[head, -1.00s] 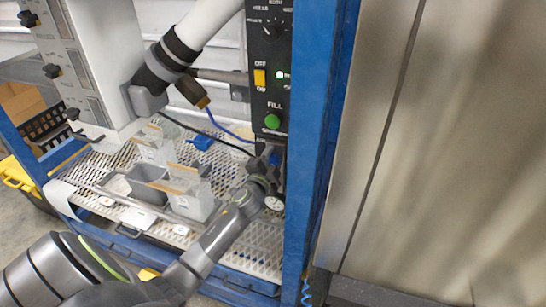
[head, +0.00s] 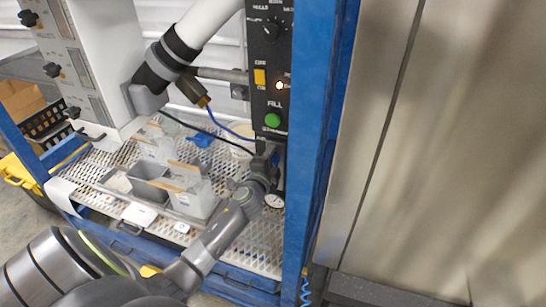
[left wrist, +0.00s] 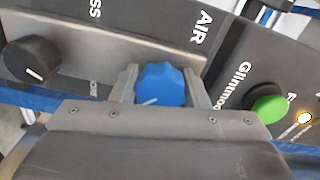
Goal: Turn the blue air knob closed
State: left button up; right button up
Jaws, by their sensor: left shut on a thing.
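The blue air knob (left wrist: 160,82) sits below the AIR label on the dark panel in the left wrist view. My left gripper (left wrist: 160,90) has one finger on each side of it and is shut on it. A pale mark on the knob points to the lower left of that picture. In the head view my left gripper (head: 267,157) is at the lower end of the black control panel (head: 268,60), and the knob is mostly hidden behind it. My right gripper is not in view.
A black knob (left wrist: 32,60) is beside the blue one. A blue post (head: 312,150) stands close on the right. Grey bins (head: 150,184) stand on the mesh shelf.

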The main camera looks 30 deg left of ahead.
pick_arm(q)
jog(key=shift+f, duration=0.15)
jog(key=o, duration=1)
jog(key=shift+s, duration=0.15)
jog(key=v, duration=1.7)
jog(key=shift+d, duration=0.15)
